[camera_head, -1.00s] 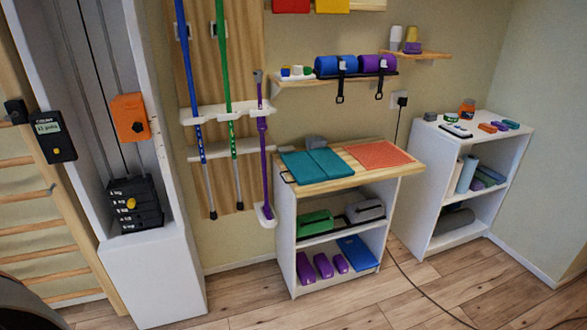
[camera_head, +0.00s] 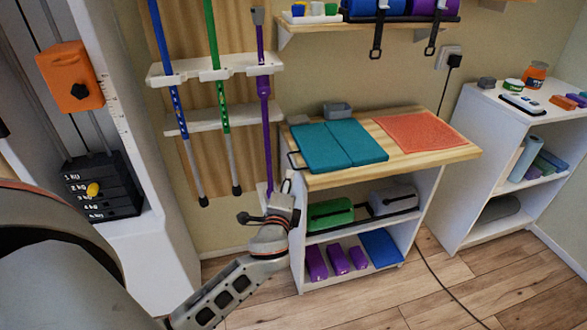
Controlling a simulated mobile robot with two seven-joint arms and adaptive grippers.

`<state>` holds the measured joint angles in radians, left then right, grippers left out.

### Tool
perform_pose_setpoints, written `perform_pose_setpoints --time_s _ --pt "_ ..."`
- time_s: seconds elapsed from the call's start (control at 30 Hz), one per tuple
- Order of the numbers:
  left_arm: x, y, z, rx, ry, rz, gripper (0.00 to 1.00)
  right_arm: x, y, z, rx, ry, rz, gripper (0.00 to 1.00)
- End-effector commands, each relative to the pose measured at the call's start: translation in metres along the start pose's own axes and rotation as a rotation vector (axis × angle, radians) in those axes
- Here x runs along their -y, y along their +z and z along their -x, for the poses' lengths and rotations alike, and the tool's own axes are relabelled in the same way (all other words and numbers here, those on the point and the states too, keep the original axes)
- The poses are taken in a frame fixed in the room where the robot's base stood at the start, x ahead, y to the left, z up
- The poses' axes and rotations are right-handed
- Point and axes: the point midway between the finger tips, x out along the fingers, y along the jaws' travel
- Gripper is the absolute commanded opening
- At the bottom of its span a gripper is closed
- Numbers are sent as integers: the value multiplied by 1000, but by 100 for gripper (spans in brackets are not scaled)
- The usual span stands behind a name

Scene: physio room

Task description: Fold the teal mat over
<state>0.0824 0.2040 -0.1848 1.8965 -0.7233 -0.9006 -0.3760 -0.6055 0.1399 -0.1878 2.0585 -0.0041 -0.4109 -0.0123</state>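The teal mat (camera_head: 338,144) lies flat on the wooden top of the low white shelf unit. It has two panels side by side with a seam between them, and a thin dark loop shows at its left edge. My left gripper (camera_head: 265,202) is in front of the unit's left side, below the top and to the lower left of the mat. Its fingers look spread apart, with nothing between them, and it is clear of the mat. My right gripper is not in view.
An orange-red textured mat (camera_head: 414,132) lies right of the teal one. A small grey box (camera_head: 337,110) stands behind it. The purple pole (camera_head: 264,110) hangs close behind my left gripper. The wooden top (camera_head: 325,179) has a narrow bare front strip.

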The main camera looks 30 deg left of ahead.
Motion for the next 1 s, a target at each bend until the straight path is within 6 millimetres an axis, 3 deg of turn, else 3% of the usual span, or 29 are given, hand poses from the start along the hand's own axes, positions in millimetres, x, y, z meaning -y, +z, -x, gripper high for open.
perform_pose_setpoints --time_s 0.17,0.6,1.0 --pt "12 7 -16 33 -29 -43 23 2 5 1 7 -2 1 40" --pt "12 8 -76 31 -26 -39 23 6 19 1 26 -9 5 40" --pt "14 8 -85 30 -26 -37 23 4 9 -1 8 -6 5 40"
